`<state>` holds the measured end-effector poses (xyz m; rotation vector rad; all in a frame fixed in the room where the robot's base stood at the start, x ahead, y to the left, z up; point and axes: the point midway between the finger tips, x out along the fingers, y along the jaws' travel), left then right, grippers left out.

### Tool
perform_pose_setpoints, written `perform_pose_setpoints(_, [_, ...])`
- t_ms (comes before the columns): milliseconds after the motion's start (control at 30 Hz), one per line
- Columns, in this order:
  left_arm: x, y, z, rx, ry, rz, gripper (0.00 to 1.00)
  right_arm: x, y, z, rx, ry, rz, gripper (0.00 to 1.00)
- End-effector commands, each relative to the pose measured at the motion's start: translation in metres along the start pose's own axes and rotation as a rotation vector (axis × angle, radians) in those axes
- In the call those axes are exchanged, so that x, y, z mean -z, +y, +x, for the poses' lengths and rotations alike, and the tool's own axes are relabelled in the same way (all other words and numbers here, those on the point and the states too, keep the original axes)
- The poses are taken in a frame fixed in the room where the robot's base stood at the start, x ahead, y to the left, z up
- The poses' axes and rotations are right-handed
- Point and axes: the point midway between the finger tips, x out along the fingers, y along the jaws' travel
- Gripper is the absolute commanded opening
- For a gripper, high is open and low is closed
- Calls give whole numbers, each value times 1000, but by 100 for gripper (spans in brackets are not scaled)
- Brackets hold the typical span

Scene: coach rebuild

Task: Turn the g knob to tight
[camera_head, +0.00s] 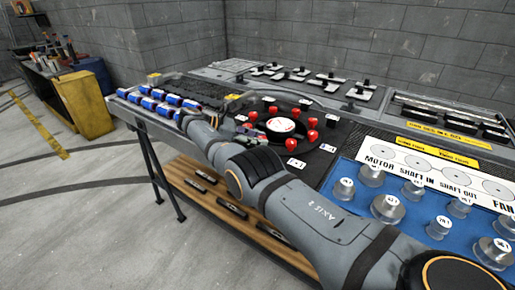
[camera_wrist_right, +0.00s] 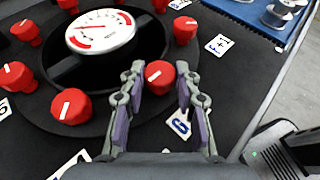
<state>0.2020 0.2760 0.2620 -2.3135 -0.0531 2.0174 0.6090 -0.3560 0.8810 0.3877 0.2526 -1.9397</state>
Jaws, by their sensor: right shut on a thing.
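In the right wrist view the g knob (camera_wrist_right: 160,77) is a red round knob with a white pointer line, at the lower right of the gauge (camera_wrist_right: 100,30). A white card marked with a G (camera_wrist_right: 180,124) lies in front of it, partly covered by a finger. My right gripper (camera_wrist_right: 160,82) has its two fingers on either side of the knob, shut on it. In the head view my right gripper (camera_head: 248,129) is small, at the near left side of the gauge (camera_head: 281,125), and hides much of this knob. My left gripper is not in view.
Several other red knobs (camera_head: 313,121) ring the gauge, with white cards around them. A blue panel (camera_head: 340,172) with metal knobs lies to the right, blue-and-white cylinders (camera_head: 157,94) to the left. Black switches (camera_head: 362,82) stand at the back.

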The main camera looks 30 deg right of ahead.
Motion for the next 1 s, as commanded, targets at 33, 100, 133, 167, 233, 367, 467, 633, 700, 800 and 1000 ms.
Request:
perform_pose_setpoints(33, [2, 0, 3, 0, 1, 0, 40, 3, 0, 1, 2, 3, 1, 0])
perform_pose_setpoints(100, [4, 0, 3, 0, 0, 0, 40, 1, 0, 0, 5, 3, 2, 0])
perform_pose_setpoints(133, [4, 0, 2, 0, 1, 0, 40, 1, -1, 0, 6, 3, 2, 0])
perform_pose_setpoints(167, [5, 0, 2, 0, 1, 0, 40, 1, -1, 0, 7, 3, 2, 0])
perform_pose_setpoints(233, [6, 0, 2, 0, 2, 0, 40, 0, -1, 0, 8, 2, 2, 0])
perform_pose_setpoints(367, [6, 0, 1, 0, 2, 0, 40, 0, -1, 0, 9, 2, 1, 0])
perform_pose_setpoints(467, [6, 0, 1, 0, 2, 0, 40, 0, -1, 0, 9, 2, 1, 0])
perform_pose_setpoints(633, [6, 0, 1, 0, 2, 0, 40, 0, -1, 0, 10, 1, 1, 51])
perform_pose_setpoints(700, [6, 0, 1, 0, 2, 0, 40, 0, -1, 0, 9, 1, 1, 55])
perform_pose_setpoints(800, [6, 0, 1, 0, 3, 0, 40, 0, -1, 0, 9, 1, 1, 55])
perform_pose_setpoints(1000, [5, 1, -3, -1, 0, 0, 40, -2, -1, -1, 6, 0, 0, 55])
